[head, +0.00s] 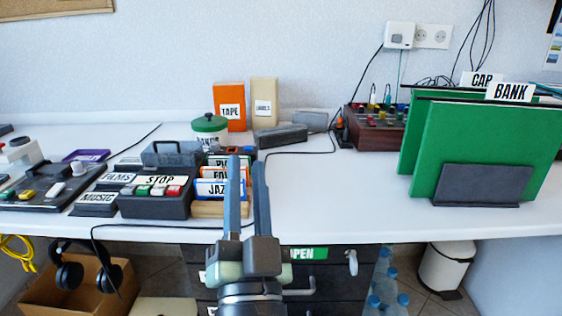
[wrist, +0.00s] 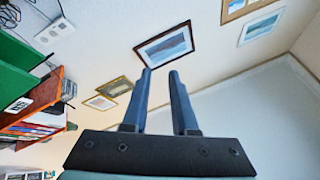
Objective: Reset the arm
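My gripper (head: 246,162) points up and away in front of the table in the head view. Its two long blue-grey fingers stand apart with a clear gap and nothing between them. The fingers also show in the wrist view (wrist: 161,72), where the camera faces up towards a wall with framed pictures. In the head view the fingers cover part of the small disc rack (head: 215,187) with labelled cases behind them. I cannot tell the exact distance between fingers and rack.
A white table (head: 330,200) runs across the head view, clear right of my gripper. A button box (head: 155,203) marked STOP stands left. Large green panels (head: 480,150) stand right. An orange TAPE box (head: 229,104) is behind. Dark drawers (head: 330,270) are below the table.

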